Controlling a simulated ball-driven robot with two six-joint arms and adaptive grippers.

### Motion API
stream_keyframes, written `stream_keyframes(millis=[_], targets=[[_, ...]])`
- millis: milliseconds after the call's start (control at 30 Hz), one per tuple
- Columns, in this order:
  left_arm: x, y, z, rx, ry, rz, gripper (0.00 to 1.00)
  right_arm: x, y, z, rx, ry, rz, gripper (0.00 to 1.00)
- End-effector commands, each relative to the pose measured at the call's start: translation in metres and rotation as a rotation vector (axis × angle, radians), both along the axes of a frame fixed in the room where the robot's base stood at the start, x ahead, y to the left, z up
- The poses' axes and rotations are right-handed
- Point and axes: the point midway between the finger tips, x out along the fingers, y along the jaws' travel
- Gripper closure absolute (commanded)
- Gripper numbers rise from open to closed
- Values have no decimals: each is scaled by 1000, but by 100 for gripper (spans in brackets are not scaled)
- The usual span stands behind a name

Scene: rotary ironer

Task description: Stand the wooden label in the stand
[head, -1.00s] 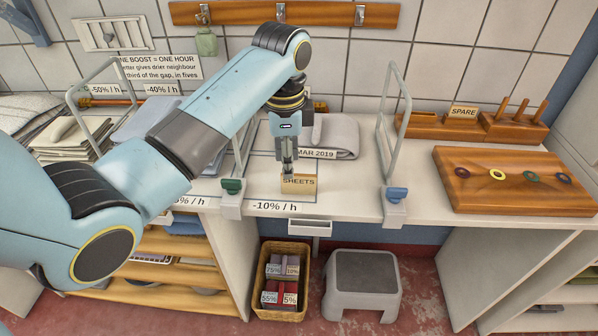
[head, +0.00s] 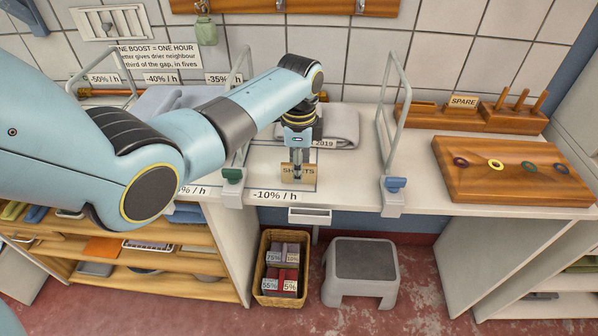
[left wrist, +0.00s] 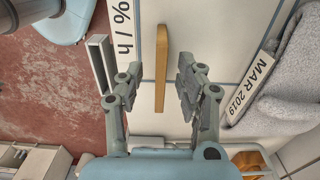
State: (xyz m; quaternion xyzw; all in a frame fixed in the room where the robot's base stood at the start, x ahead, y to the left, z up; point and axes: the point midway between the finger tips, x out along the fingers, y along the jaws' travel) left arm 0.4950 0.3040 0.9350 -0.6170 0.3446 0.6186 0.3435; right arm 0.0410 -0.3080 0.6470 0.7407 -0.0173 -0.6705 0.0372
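The wooden label (head: 312,177), marked SHEETS, is on the white counter between two metal hoops and appears upright. In the left wrist view the label (left wrist: 161,70) shows as a thin strip, edge-on. My left gripper (head: 297,171) points down over it and hides the middle of its lettering. In the left wrist view the gripper (left wrist: 158,75) is open, with one finger on each side of the label and visible gaps between. I cannot pick out a stand for this label with certainty. My right gripper is not in view.
A wooden rack (head: 512,122) with pegs and a SPARE label stands at the back right. A board (head: 520,185) with coloured rings lies before it. Folded grey cloth (head: 340,130) lies behind the gripper. A small white tray (head: 310,215) hangs at the counter's front edge.

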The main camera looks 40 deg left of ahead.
Motion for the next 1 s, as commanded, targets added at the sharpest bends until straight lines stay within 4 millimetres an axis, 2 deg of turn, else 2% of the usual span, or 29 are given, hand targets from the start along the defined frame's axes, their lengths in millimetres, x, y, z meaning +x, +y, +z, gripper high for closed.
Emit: stream_keyframes(millis=[267,533,867,1000], targets=[[1,0,-3,0,-2,0,65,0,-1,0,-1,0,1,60],[0,0,-3,0,-2,0,100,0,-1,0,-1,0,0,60],[1,0,-2,1,-3,1,100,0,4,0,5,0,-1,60],[1,0,5,1,-3,1,100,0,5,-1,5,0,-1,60]])
